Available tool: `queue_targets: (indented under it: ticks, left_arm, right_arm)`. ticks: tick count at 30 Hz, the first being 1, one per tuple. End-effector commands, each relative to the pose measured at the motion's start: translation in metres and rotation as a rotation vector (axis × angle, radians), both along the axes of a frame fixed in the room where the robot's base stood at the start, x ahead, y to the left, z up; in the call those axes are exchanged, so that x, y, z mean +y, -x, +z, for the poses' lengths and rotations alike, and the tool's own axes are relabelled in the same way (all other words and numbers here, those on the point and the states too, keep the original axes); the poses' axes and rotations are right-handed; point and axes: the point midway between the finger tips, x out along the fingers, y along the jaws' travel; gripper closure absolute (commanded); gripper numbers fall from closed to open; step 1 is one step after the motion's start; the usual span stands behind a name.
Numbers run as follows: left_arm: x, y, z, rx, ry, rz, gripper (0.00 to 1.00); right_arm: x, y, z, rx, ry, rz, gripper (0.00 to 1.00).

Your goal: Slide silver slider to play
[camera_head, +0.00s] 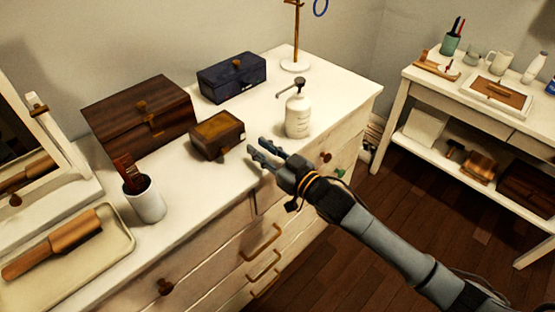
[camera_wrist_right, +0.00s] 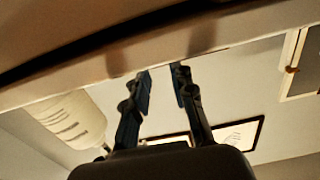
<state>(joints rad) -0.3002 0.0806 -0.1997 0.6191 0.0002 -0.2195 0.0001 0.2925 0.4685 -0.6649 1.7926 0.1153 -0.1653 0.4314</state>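I cannot make out a silver slider for certain in either view. A small brown box with a golden-brown top (camera_head: 218,131) sits on the white dresser, with a small dark fitting on its front too small to make out. My right gripper (camera_head: 257,149) is just right of this box, above the dresser's front edge, and does not visibly hold anything. In the right wrist view its two fingers (camera_wrist_right: 163,78) stand apart with an empty gap between them. My left gripper is not in view.
A white pump bottle (camera_head: 298,115) stands close behind my right gripper. A dark wooden box (camera_head: 140,115), a navy box (camera_head: 231,78) and a white cup (camera_head: 145,200) also stand on the dresser (camera_head: 205,190). A side table (camera_head: 440,85) is at the right.

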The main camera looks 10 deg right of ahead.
Motion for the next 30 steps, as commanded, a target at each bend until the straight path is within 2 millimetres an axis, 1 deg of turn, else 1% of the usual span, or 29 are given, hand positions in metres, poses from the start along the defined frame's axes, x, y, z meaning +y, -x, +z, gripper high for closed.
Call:
queue_targets:
  ticks: [1,6,12,16,30]
  left_arm:
    - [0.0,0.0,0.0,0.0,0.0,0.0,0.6]
    - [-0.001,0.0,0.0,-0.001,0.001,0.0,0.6]
    - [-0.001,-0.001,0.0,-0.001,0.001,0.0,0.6]
    - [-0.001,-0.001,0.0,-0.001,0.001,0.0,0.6]
    - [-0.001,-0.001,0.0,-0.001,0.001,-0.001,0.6]
  right_arm:
    - [-0.007,0.011,-0.001,0.002,0.003,0.001,0.75]
    - [-0.027,0.038,-0.001,0.002,0.001,0.001,0.75]
    - [-0.039,0.054,0.0,0.0,0.0,0.0,0.75]
    - [-0.042,0.057,0.0,-0.001,0.001,0.001,0.75]
    - [-0.041,0.057,0.0,0.004,0.002,-0.002,0.75]
